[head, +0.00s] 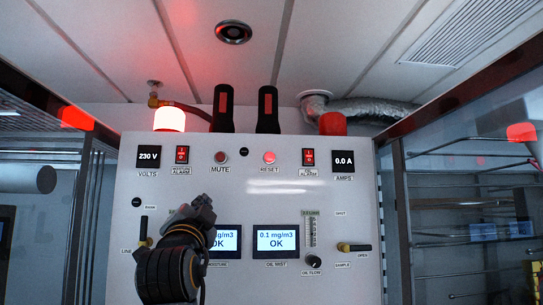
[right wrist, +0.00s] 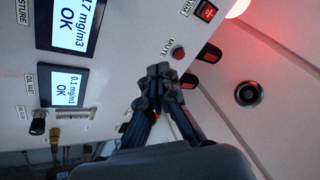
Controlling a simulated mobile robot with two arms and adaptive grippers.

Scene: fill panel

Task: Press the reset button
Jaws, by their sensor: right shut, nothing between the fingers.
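The reset button (head: 269,158) is a round, red, lit button above its RESET label on the white panel (head: 340,195) in the head view. The mute button (head: 221,156) is to its left and also shows in the right wrist view (right wrist: 178,53). My right gripper (head: 204,205) is in front of the panel, below and left of the reset button, covering part of the moisture display (head: 226,241). In the right wrist view its fingers (right wrist: 160,76) are shut and empty. They hide part of the panel there; a small red spot shows between them. My left gripper is not in view.
Red alarm switches (head: 182,155) (head: 308,157) flank the buttons. The oil mist display (head: 276,240), a flow knob (head: 314,262) and a yellow-based valve lever (head: 354,247) are lower right. A lit beacon (head: 169,119) stands on top. Glass-walled frames stand on both sides.

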